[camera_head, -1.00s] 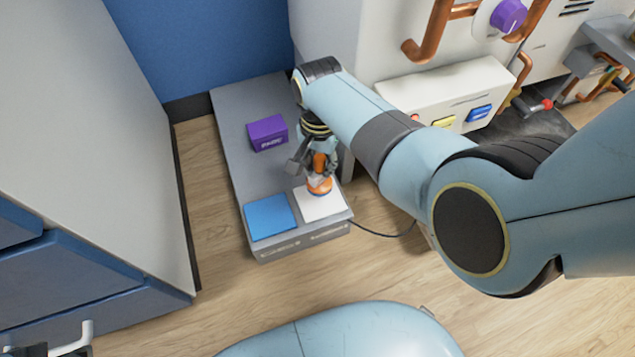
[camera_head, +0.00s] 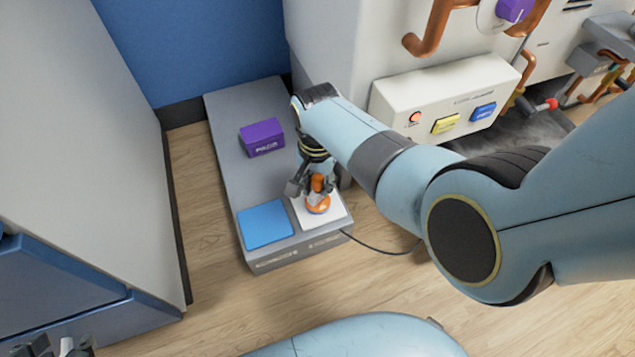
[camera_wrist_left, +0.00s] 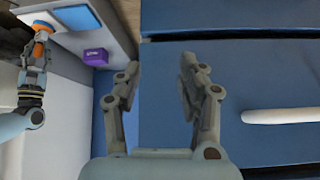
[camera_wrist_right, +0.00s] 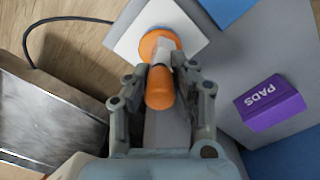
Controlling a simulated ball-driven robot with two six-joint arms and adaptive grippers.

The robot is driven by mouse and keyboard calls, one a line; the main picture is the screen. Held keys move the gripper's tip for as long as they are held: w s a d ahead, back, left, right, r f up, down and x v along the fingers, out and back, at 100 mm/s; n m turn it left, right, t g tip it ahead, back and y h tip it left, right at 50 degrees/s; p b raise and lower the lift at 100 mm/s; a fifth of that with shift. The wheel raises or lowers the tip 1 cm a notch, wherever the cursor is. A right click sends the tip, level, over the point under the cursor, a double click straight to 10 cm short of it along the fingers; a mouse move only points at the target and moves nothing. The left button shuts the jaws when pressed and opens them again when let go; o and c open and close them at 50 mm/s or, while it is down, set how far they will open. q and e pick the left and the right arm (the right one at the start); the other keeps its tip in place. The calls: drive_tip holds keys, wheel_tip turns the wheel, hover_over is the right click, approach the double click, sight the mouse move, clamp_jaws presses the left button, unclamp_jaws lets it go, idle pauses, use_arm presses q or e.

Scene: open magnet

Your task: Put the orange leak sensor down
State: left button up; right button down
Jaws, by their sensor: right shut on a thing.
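The orange leak sensor (camera_head: 317,205) has a round base and a narrower upright grip. It is over the white square pad (camera_head: 334,217) at the front right of the low grey platform. My right gripper (camera_head: 315,186) is shut on its grip from above; the right wrist view shows the sensor (camera_wrist_right: 159,88) between the fingers. I cannot tell whether its base touches the pad. My left gripper (camera_wrist_left: 158,82) is open and empty in its wrist view, in front of a blue drawer front.
A blue square pad (camera_head: 265,225) lies left of the white one. A purple PADS box (camera_head: 262,137) stands farther back on the grey platform (camera_head: 230,150). A panel with buttons (camera_head: 450,100) is at the right. A dark cable (camera_head: 380,248) runs along the wooden floor.

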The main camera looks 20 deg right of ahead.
drive_tip(key=shift+f, duration=0.1)
drive_tip(key=c, duration=1.1)
unclamp_jaws()
